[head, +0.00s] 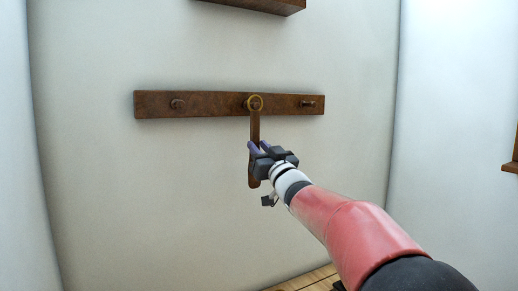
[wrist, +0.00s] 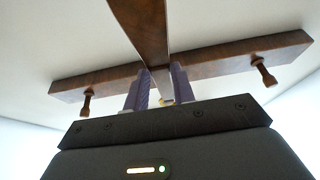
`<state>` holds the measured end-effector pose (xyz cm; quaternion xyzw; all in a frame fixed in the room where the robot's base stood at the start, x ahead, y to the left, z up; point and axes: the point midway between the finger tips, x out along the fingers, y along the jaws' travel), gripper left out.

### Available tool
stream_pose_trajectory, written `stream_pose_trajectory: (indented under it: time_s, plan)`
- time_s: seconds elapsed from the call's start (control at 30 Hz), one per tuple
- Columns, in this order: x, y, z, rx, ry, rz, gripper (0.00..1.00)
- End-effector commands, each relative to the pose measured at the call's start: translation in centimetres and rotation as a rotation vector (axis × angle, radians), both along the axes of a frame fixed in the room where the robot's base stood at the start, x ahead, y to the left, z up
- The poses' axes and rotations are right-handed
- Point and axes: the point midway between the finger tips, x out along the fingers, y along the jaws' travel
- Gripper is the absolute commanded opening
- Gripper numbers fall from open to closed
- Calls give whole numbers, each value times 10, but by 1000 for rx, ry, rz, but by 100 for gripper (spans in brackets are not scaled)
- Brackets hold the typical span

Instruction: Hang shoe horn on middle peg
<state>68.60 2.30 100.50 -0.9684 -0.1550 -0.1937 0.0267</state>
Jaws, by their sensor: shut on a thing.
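My gripper (head: 257,148) is shut on the shoe horn below the ring. In the wrist view the shoe horn (wrist: 143,30) runs between the two purple fingers (wrist: 160,88). The left peg (head: 178,103) and right peg (head: 308,103) are bare.
A brown wooden shelf or box (head: 262,5) is on the wall above the rail. A wooden ledge (head: 511,167) shows at the right edge. The wall around the rail is clear, and a wooden floor (head: 310,281) shows below.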

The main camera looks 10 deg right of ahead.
Motion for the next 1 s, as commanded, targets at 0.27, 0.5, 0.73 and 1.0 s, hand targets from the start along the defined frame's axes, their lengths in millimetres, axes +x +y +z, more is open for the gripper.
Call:
stream_pose_trajectory:
  time_s: [0.27, 0.5, 0.73, 1.0]
  plan:
    - [14, 4, 0, 1, 0, 0, 3]
    - [24, 8, -3, 2, 0, 1, 3]
    - [28, 9, -7, 1, -1, 0, 3]
    - [29, 9, -7, 1, -1, 0, 3]
